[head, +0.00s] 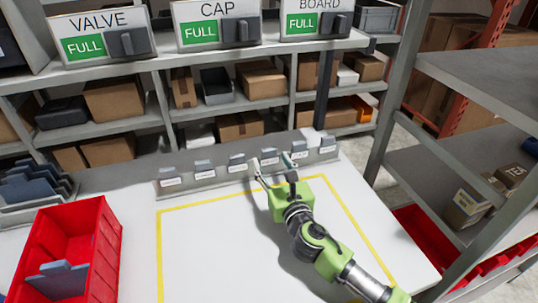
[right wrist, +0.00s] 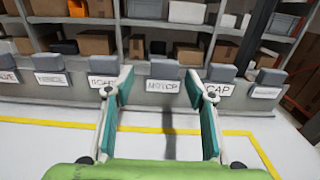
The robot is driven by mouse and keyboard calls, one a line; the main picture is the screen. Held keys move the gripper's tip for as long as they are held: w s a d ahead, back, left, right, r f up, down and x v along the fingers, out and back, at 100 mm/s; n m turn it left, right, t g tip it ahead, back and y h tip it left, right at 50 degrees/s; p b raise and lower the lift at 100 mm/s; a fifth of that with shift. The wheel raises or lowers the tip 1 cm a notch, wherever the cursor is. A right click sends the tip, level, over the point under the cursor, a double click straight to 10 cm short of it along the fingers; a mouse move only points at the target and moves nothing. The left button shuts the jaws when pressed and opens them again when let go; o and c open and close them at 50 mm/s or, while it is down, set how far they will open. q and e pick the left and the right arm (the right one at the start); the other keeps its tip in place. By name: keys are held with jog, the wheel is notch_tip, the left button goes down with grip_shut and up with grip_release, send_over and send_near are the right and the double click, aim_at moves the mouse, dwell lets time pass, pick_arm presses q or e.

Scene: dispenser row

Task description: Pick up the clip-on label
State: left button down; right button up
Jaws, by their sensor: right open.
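Several clip-on labels, small grey-blue tabs with white name plates, stand upright in a grey rail (head: 221,177) at the table's back edge. My right gripper (head: 271,166) is open and empty in front of the rail. In the right wrist view, one label (right wrist: 163,85), which seems to read MOTOR, shows between the open fingers (right wrist: 160,92), beyond their tips and apart from them. The CAP label (right wrist: 218,89) is right of it, partly behind the right finger. Another label (right wrist: 103,81) is partly behind the left finger. My left gripper is not in view.
A red bin (head: 103,258) holding grey-blue pieces (head: 57,281) stands at the left front. A rack of grey pieces (head: 35,187) is behind it. The yellow-outlined table area (head: 215,250) is clear. Shelves with VALVE (head: 100,35), CAP and BOARD signs stand behind; another shelf (head: 440,190) is at right.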

aim_at(270, 153)
jog(key=x, duration=0.5)
jog(key=shift+w+d, duration=0.1)
jog(key=shift+d, duration=0.2)
jog(key=shift+r, duration=0.1)
jog(key=c, duration=1)
